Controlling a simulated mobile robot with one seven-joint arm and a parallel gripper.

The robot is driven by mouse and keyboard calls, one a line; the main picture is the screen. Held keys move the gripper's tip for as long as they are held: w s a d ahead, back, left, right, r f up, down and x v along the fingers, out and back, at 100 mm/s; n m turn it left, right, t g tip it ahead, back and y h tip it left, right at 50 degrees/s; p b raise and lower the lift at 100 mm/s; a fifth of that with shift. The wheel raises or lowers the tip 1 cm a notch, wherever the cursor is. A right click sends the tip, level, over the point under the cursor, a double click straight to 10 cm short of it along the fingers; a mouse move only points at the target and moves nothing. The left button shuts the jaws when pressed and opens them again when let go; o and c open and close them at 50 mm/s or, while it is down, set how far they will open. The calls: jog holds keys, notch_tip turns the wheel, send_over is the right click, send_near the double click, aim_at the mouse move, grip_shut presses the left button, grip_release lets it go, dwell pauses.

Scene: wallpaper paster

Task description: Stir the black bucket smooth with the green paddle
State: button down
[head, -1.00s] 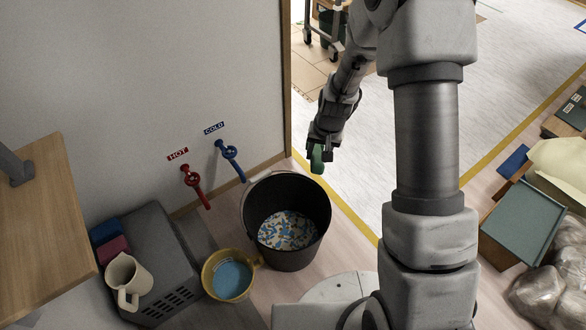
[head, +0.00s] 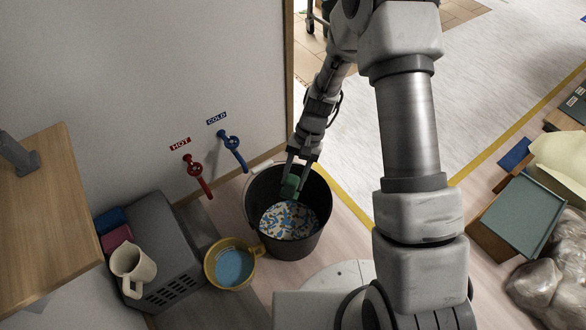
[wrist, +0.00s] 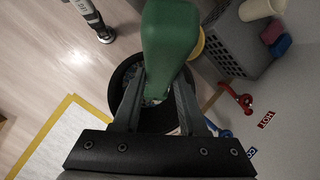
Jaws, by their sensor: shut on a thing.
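The black bucket (head: 311,236) stands on the floor in the middle of the head view. A speckled blue, white and yellowish mix (head: 287,222) covers its bottom. My gripper (head: 296,176) is shut on the green paddle (head: 290,187), at the far inner side of the bucket's mouth. In the wrist view the green paddle (wrist: 168,38) sits between my gripper's fingers (wrist: 160,95) and hides much of the bucket (wrist: 122,82). I cannot tell whether the paddle's lower end touches the mix.
A yellow bowl (head: 209,273) of blue liquid stands left of the bucket. A grey crate (head: 163,240) carries a cream jug (head: 133,264). Red (head: 196,174) and blue (head: 233,149) taps jut from the wall behind. A wooden box (head: 482,236) stands at the right.

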jog(key=s+f+b, duration=0.4)
jog(key=s, duration=0.6)
jog(key=w+f+b, duration=0.2)
jog(key=w+f, duration=0.2)
jog(key=f, duration=0.6)
jog(key=w+f+b, duration=0.1)
jog(key=w+f, duration=0.4)
jog(key=f, duration=0.5)
jog(key=w+f+b, duration=0.2)
jog(key=w+f, duration=0.2)
jog(key=f, duration=0.6)
jog(key=shift+w+a+f+b, duration=0.15)
jog(key=shift+f+b, duration=0.15)
jog(key=shift+b, duration=0.05)
dwell(0.3)
dwell(0.3)
